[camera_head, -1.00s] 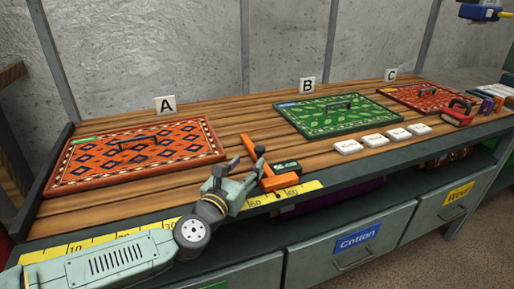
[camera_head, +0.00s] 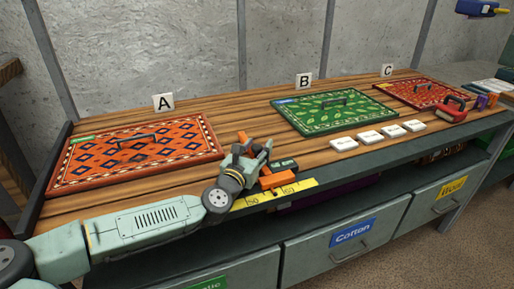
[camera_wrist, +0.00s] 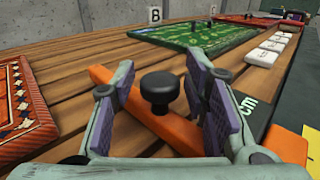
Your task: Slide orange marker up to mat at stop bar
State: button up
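The orange marker (camera_head: 278,179) is a slider with a long bar across the bench and a block on the yellow ruler (camera_head: 300,186). A black knob (camera_wrist: 158,92) stands on its bar (camera_wrist: 180,130) in the wrist view. My gripper (camera_head: 255,148) is over the bar. In the wrist view its two padded fingers (camera_wrist: 165,95) are open on either side of the knob, with visible gaps. The orange patterned mat (camera_head: 135,152) under sign A lies against the dark stop bar (camera_head: 52,165) at the bench's left end. It is left of the marker, with bare wood between.
A green mat (camera_head: 330,112) under sign B lies right of the marker, and a red mat (camera_head: 428,92) under sign C lies farther right. Several white tiles (camera_head: 370,137) line the front edge. A dark block marked cm (camera_wrist: 248,103) sits beside the marker.

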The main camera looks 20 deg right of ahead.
jog(key=c, duration=0.8)
jog(key=shift+o, duration=0.2)
jog(key=shift+a+f, duration=0.1)
jog(key=shift+a, duration=0.15)
jog(key=a+b, duration=0.3)
jog(key=a, duration=0.2)
jog(key=shift+s+a, duration=0.1)
jog(key=shift+a, duration=0.05)
jog(key=o, duration=0.9)
jog(key=shift+o, duration=0.2)
jog(key=v, duration=1.2)
